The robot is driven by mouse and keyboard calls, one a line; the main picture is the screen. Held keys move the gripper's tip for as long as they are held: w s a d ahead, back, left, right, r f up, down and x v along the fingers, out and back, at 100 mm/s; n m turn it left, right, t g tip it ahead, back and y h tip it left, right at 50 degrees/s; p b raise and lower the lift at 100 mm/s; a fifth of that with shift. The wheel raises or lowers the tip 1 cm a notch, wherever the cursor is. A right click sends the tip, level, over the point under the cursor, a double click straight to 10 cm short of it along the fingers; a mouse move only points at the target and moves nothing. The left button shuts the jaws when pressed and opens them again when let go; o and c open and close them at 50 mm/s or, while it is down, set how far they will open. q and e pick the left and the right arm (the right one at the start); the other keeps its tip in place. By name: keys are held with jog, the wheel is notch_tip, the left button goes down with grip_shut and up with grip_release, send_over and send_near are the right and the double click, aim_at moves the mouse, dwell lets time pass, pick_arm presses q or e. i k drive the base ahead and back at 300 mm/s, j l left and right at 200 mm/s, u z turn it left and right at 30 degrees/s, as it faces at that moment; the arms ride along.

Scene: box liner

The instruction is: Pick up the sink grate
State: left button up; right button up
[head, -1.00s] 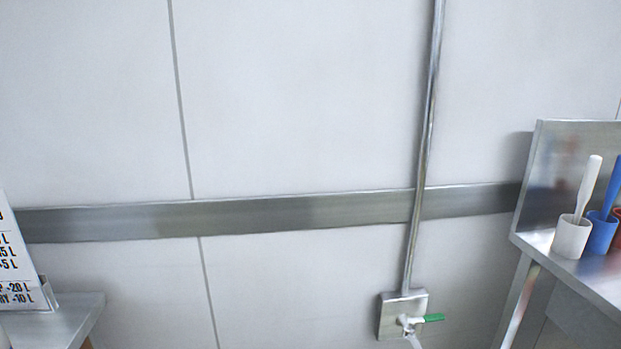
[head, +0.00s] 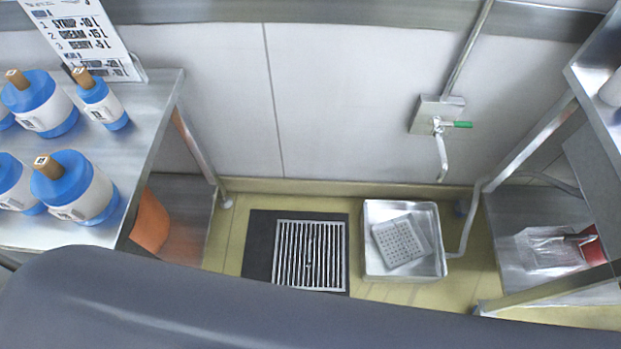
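A metal slatted grate (head: 309,256) lies on a dark mat (head: 259,250) on the floor near the wall. To its right, a shallow square metal basin (head: 375,217) stands on the floor. A pale perforated plate (head: 402,241) rests inside the basin, turned at an angle. I cannot tell for certain which of the two is the sink grate. Neither of my grippers is in the head view.
On the left, a metal table (head: 153,95) holds several blue-and-white jugs (head: 77,187) and a sign (head: 85,38). A tap (head: 440,140) with a green handle sits above the basin. A metal rack (head: 535,215) stands on the right. The near floor is hidden.

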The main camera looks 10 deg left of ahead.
aim_at(309, 265)
jog(key=k+j+u, duration=0.1)
jog(key=k+u, duration=0.15)
jog(key=k, duration=0.75)
